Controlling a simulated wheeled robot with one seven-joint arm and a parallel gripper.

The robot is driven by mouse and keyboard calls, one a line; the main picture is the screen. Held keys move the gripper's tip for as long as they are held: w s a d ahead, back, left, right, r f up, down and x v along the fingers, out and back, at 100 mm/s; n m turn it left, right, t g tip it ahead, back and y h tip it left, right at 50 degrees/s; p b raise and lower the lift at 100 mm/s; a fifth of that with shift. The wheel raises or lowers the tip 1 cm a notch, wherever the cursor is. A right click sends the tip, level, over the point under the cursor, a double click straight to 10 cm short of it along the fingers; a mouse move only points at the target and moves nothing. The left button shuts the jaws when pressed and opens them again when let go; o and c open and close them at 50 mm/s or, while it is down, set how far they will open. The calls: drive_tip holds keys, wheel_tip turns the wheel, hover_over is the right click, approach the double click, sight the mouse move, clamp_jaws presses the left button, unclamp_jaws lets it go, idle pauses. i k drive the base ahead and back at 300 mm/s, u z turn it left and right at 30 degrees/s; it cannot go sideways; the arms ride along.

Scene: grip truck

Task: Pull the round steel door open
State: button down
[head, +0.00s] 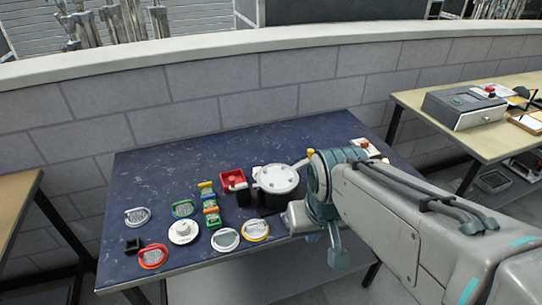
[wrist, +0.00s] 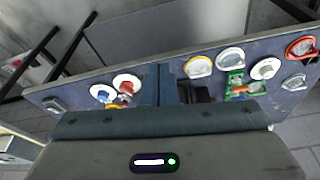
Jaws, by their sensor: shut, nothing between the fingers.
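The round steel door (head: 276,178) is a pale disc on a squat round body with a dark base, near the table's middle. It lies flat and looks shut. A pale bar at its right runs toward my wrist. My arm reaches in from the right, with its wrist close to the door's right side. The wrist view shows my gripper (wrist: 160,84) with its fingers together and empty, over the table. The door is not clearly visible there, and my gripper body covers the lower half. I cannot tell whether the fingers touch the door.
The dark blue table (head: 150,180) holds a red tray (head: 233,179), a green board (head: 211,208), a white disc (head: 183,231), a yellow-rimmed ring (head: 255,230) and a red-rimmed ring (head: 153,256). A grey block wall stands behind. The table's back left is clear.

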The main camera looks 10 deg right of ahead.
sight(281, 178)
drive_tip(key=u, duration=0.05)
drive_tip(key=k, duration=1.15)
drive_tip(key=z, duration=0.7)
drive_tip(key=i, duration=1.5)
drive_tip(key=u, duration=0.35)
drive_tip(key=i, duration=0.55)
drive_tip(key=u, duration=0.05)
